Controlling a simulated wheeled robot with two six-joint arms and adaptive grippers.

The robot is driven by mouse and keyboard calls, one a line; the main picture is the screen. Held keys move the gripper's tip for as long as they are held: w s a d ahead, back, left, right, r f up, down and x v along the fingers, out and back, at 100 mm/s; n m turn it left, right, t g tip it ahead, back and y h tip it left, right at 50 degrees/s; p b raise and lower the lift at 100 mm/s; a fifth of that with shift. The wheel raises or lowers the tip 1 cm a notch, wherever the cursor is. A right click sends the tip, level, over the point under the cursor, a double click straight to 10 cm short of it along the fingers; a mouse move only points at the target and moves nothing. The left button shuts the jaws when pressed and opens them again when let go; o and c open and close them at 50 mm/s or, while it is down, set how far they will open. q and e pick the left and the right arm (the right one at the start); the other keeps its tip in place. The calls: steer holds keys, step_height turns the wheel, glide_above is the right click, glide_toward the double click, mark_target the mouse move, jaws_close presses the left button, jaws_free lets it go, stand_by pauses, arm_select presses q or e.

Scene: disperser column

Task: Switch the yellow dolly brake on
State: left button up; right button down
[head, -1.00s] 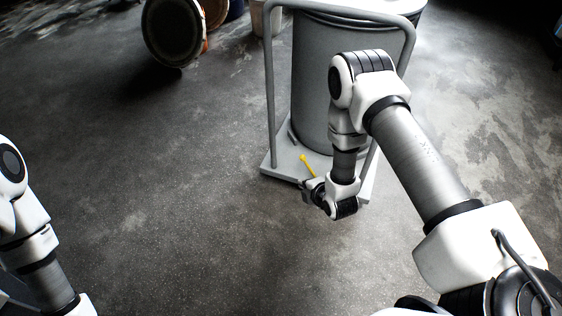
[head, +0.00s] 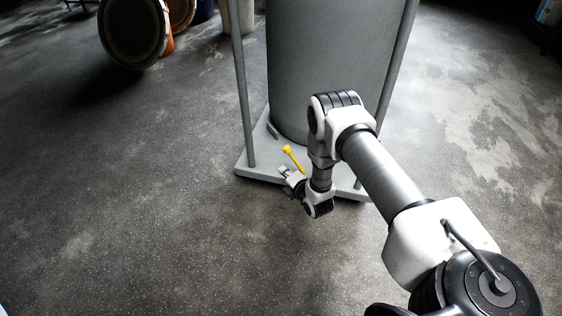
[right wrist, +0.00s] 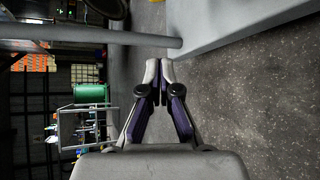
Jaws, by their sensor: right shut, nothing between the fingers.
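The yellow brake lever (head: 292,157) stands up at a tilt from the front part of the grey dolly (head: 250,163), its thicker end toward the upper left. My right gripper (head: 284,171) is at the dolly's front edge, just below and left of the lever in the head view. I cannot tell whether they touch. In the right wrist view the two fingers (right wrist: 159,66) are together and hold nothing. The dolly's side (right wrist: 240,27) shows there at the upper right; the lever does not show. My left gripper is out of view.
A large grey drum (head: 330,65) stands on the dolly between upright posts (head: 243,95). A round dark drum end (head: 132,32) and other containers are at the back left. The floor in front and to the left is clear.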

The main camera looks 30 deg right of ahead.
mark_target(285, 151)
steer(key=b+x, duration=0.7)
steer(key=x, duration=0.3)
steer(key=d+r, duration=0.1)
steer(key=s+d+r+b, duration=0.1)
steer(key=d, duration=0.1)
steer(key=shift+s+d, duration=0.15)
steer(key=shift+s+d, duration=0.1)
steer(key=shift+s+d+r+m+t+p, duration=0.5)
steer(key=shift+s+d+r+t+p, duration=0.1)
steer(key=shift+s+t+p, duration=0.15)
steer(key=s+d+m+t+p, duration=0.3)
steer(key=s+d+t, duration=0.1)
steer(key=s+d, duration=0.4)
steer(key=shift+s+f+m, duration=0.3)
steer(key=shift+s, duration=0.45)
